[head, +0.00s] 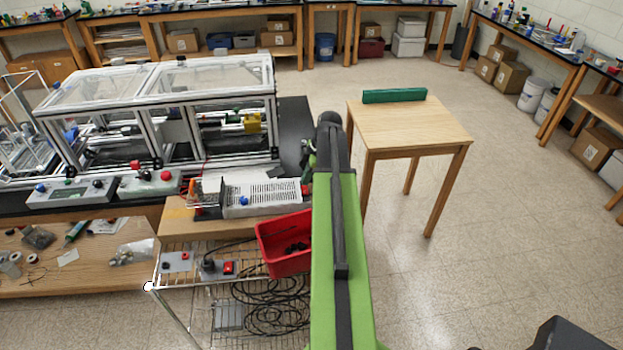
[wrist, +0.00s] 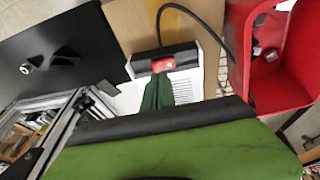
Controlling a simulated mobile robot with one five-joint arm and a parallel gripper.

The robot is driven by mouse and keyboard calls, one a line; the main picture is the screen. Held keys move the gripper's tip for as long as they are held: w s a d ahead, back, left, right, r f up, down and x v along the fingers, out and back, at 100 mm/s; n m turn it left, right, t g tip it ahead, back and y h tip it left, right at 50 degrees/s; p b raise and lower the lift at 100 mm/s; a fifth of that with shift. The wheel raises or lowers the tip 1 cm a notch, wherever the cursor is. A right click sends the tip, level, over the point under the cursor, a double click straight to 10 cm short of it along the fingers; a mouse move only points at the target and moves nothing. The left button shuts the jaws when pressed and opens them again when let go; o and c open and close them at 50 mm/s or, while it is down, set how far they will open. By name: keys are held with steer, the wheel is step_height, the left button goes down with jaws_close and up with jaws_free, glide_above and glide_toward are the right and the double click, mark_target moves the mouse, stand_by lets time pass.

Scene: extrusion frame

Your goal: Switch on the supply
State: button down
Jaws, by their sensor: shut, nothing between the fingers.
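The supply is a pale metal box with a slotted top (head: 265,197), lying on a brown board left of my green arm. In the wrist view its white case (wrist: 186,88) has a dark end panel with a red switch (wrist: 163,65). My gripper's dark green fingers (wrist: 158,92) are shut and empty. Their tips appear just below the red switch in the picture; I cannot tell whether they touch it. The switch's on or off position is not readable. In the head view my arm hides most of the gripper.
A red bin (head: 285,245) stands close beside the supply, and a black cable (wrist: 205,22) arches from its end panel. A framed clear enclosure (head: 165,110) stands behind left. A wooden table (head: 410,125) with a green block is at right. Open floor lies right of my arm.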

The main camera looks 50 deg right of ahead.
mark_target(305, 190)
steer(key=shift+w+d+f+b, duration=0.1)
steer(key=shift+f+b, duration=0.05)
steer(key=shift+f, duration=0.3)
steer(key=shift+w+d+f+b, duration=0.1)
steer(key=shift+f+b, duration=0.05)
steer(key=shift+f, duration=0.3)
steer(key=shift+w+d+f+b, duration=0.15)
steer(key=shift+w+f+b, duration=0.05)
steer(key=shift+f+b, duration=0.35)
steer(key=shift+r, duration=0.25)
steer(key=shift+s, duration=0.1)
